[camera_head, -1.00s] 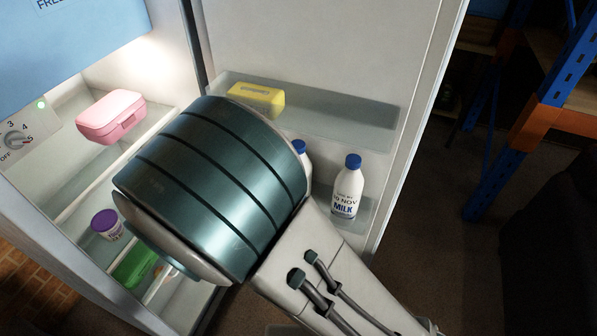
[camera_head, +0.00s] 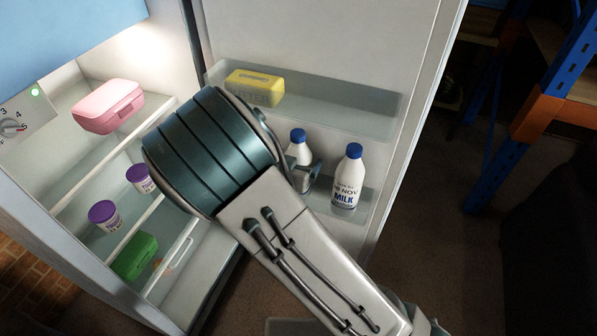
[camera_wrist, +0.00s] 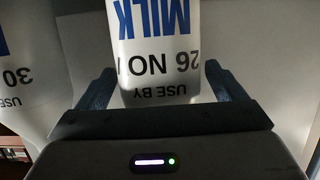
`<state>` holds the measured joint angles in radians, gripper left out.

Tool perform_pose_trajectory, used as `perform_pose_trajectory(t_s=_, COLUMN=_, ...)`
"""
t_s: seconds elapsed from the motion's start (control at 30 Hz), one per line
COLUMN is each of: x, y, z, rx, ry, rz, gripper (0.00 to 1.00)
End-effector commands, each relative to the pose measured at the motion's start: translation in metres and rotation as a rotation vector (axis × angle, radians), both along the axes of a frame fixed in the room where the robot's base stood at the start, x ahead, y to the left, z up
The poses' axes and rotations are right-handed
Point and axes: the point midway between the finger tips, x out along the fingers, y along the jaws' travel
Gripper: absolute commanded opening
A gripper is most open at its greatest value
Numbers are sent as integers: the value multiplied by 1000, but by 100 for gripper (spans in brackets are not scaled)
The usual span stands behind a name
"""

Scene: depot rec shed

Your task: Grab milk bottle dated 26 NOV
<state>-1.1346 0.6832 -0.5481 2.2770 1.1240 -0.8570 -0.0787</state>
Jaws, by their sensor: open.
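The milk bottle dated 26 NOV (camera_wrist: 158,88) is white with blue print and shows upside down in the wrist view, between my gripper's fingertips (camera_wrist: 158,70). The fingers are open, one on each side, with a gap at least on the right; I cannot tell how deep it sits between them. In the head view it appears to be the left blue-capped bottle (camera_head: 298,149), upright on the fridge door's lower shelf and partly hidden by my gripper (camera_head: 310,174). A second milk bottle (camera_head: 347,178) stands to its right; its label reads 30 in the wrist view (camera_wrist: 22,85).
A yellow box (camera_head: 255,88) sits on the door shelf above (camera_head: 345,112). Inside the fridge are a pink box (camera_head: 108,107), two purple-lidded cups (camera_head: 105,216) (camera_head: 140,178) and a green box (camera_head: 134,257). Blue and orange racking (camera_head: 540,115) stands at the right.

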Motion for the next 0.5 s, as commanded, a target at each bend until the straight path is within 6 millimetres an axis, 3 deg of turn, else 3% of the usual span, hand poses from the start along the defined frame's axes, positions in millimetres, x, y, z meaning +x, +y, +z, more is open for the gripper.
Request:
perform_pose_trajectory(t_s=0.27, x=3, y=-1, z=-1, rx=0, ry=0, rz=0, gripper=87)
perform_pose_trajectory(t_s=0.5, x=3, y=-1, z=-1, rx=0, ry=0, rz=0, gripper=20)
